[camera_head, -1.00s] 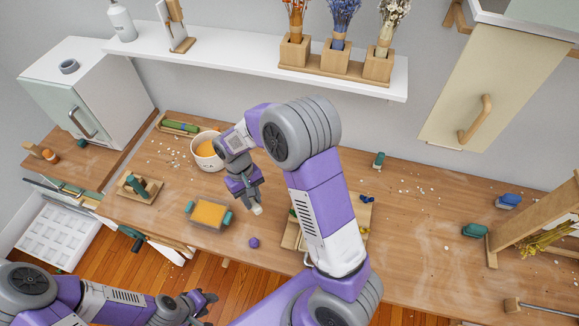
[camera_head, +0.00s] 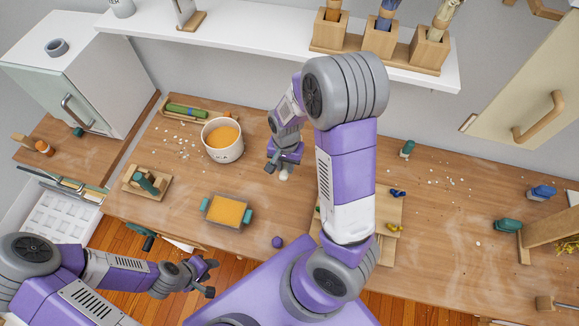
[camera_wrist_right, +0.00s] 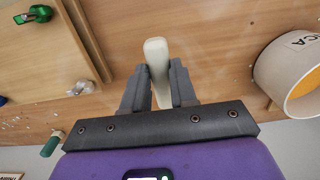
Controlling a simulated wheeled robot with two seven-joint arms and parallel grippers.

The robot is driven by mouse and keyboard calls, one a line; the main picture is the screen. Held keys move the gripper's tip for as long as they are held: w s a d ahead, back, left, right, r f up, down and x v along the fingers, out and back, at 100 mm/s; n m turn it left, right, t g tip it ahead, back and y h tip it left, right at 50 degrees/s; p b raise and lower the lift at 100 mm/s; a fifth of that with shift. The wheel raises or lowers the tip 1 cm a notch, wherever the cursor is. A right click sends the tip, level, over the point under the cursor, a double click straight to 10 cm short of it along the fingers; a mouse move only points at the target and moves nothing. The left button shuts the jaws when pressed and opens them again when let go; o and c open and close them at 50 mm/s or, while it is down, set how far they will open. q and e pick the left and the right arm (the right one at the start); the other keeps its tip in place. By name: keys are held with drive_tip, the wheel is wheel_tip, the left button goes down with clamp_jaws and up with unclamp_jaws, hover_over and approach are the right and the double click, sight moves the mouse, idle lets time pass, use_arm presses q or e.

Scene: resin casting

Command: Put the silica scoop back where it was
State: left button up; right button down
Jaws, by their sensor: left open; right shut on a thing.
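My right gripper (camera_head: 284,165) is shut on a pale cream, rounded handle-like piece, which I take for the silica scoop (camera_wrist_right: 157,65); its pale tip (camera_head: 284,177) shows below the jaws in the head view. The piece stands between both fingers in the right wrist view (camera_wrist_right: 158,88). My left gripper (camera_head: 206,278) is open and empty, low in front of the bench.
A tray of orange material (camera_head: 228,211) with teal handles lies in front of the pot. A purple ball (camera_head: 277,242) lies near the bench's front edge. A wooden board (camera_head: 391,212) with small pieces is partly behind my right arm.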

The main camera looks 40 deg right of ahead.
wheel_tip(320, 180, down, 8)
drive_tip(key=shift+r+b, duration=0.1)
drive_tip(key=shift+b, duration=0.8)
drive_tip(key=c, duration=1.4)
unclamp_jaws()
drive_tip(key=shift+f, duration=0.3)
drive_tip(key=o, duration=0.5)
drive_tip(key=shift+r, duration=0.1)
drive_tip(key=r+p, duration=0.1)
drive_tip(key=r, duration=0.3)
drive_tip(key=r+p, duration=0.1)
drive_tip(key=r, duration=0.3)
drive_tip(key=r+p, duration=0.1)
drive_tip(key=r, duration=0.3)
drive_tip(key=shift+w+d+r, duration=0.2)
drive_tip(key=shift+d, duration=0.05)
